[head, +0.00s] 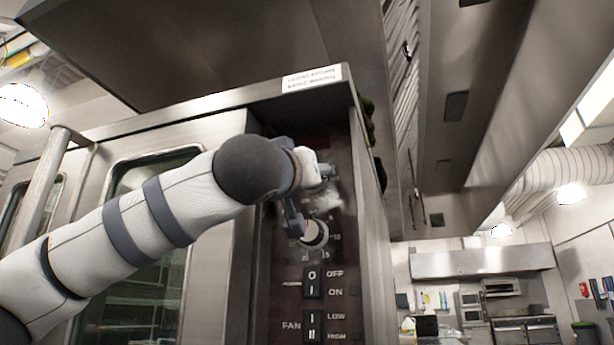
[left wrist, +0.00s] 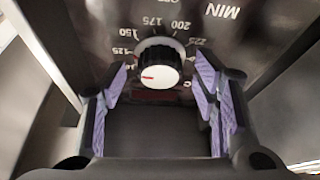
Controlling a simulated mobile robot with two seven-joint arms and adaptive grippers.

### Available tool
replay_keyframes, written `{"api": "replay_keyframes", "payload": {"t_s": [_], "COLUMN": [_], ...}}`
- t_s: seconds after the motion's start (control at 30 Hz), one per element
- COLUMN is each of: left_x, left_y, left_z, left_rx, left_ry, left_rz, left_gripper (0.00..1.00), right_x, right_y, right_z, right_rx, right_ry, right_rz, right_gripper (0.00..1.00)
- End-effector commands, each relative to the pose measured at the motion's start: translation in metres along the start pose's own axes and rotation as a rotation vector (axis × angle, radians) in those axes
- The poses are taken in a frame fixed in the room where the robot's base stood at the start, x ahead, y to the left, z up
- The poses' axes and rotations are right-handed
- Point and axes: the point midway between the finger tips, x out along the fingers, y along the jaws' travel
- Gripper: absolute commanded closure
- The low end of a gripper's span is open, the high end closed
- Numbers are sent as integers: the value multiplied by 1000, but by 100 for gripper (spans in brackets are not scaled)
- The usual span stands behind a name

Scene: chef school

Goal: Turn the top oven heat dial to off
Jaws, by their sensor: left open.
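The heat dial (left wrist: 160,64) is a black-ridged knob with a white face, ringed by temperature numbers such as 150, 175 and 200 in the left wrist view. Its red mark points to the left of that picture, near the low-hundreds numbers. My left gripper (left wrist: 162,70) is open, with one purple-padded finger on each side of the dial; I cannot tell whether either touches it. In the head view my left gripper (head: 311,193) is at the upper part of the oven's dark control panel (head: 343,270) and hides the top dial. My right gripper is not in view.
A lower white-faced dial (head: 315,234) sits just under my gripper. Below it are an off/on switch (head: 313,282) and a fan switch (head: 313,326). The oven door handle (head: 45,190) stands out at left. The kitchen at right is open.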

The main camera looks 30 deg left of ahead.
Motion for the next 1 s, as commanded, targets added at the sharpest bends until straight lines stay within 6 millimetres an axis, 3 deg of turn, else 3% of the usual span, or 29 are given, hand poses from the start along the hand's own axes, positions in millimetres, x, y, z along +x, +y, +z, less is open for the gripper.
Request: {"api": "replay_keyframes", "payload": {"t_s": [0.3, 0.5, 1.0], "left_x": [5, 4, 4], "left_y": [1, 0, 2], "left_z": [0, -1, -1], "left_rx": [1, 1, -106], "left_ry": [1, 1, 3], "left_rz": [2, 1, -44], "left_gripper": [47, 92, 93], "right_x": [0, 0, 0], "right_y": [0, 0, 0], "right_z": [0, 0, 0], "right_rx": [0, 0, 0], "right_ry": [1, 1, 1], "right_rz": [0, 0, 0], "right_gripper": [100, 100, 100]}}
